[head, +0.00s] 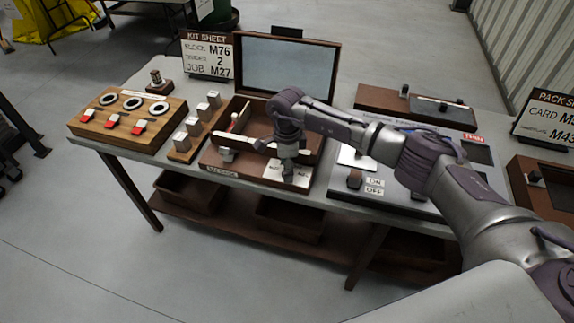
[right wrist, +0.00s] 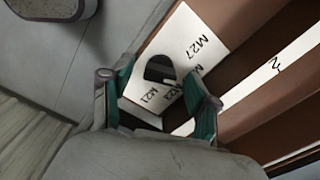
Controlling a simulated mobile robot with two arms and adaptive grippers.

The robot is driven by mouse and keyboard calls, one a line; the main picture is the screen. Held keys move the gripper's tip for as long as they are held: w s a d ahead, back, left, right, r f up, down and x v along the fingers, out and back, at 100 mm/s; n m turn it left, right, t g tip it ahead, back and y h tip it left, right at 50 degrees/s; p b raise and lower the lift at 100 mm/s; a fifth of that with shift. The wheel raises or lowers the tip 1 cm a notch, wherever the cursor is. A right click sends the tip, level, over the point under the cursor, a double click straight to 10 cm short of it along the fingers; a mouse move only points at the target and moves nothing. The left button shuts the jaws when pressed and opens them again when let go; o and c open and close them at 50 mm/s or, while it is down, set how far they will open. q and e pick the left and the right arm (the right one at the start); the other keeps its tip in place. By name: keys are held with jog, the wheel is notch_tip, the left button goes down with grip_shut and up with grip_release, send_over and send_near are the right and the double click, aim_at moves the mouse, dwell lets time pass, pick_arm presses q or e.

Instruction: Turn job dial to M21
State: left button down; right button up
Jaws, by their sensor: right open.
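The job dial (right wrist: 160,68) is a dark round knob on a white plate (right wrist: 200,40) printed M27, M21 and other marks partly hidden by my fingers. A small light mark shows on the knob's lower right edge; I cannot tell exactly which label it points to. In the head view the white plate (head: 273,172) is at the front right of an open brown case, and the knob is hidden by my gripper. My right gripper (head: 289,178) points down over the plate, open, with its green-padded fingers on either side of the knob; contact is unclear. My left gripper is out of view.
A kit sheet (head: 207,55) reads JOB M27. The open case (head: 216,163) has a raised lid (head: 288,66) behind my gripper. A block rack (head: 182,155) and a wooden board with rings (head: 153,140) are left. An ON/OFF panel (head: 342,192) lies right.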

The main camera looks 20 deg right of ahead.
jog(key=shift+c, duration=0.3)
grip_shut()
jog(key=m+b, duration=0.1)
jog(key=m, duration=0.3)
jog(key=shift+b, duration=0.4)
jog(key=m+b, duration=0.1)
jog(key=m, duration=0.8)
jog(key=shift+b, duration=0.35)
jog(key=m, duration=0.4)
jog(key=shift+r+m, duration=0.1)
jog(key=shift+m, duration=0.3)
